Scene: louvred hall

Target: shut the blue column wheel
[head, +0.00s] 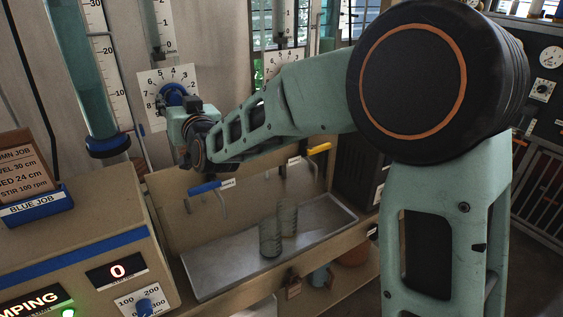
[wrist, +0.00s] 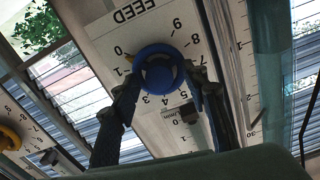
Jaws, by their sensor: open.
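The blue wheel (head: 172,90) sits on a white numbered dial plate on the back wall in the head view. In the wrist view the blue wheel (wrist: 160,72) is near the middle, on a plate marked FEED. A small yellowish mark shows at its rim near the 0 and 1. My gripper (wrist: 165,85) is open, with one finger on each side of the wheel; I cannot tell whether they touch it. In the head view my gripper (head: 186,108) is at the wheel, its fingers partly hidden. A tall column (head: 86,60) with teal liquid and a blue base stands left of the wheel.
A yellow wheel (wrist: 9,138) is at the wrist view's left edge. Below my arm are a blue tap handle (head: 204,187), a yellow handle (head: 319,148) and a metal basin (head: 215,262) with glass vessels (head: 270,238). A control panel (head: 95,262) reads 0 and PUMPING, front left.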

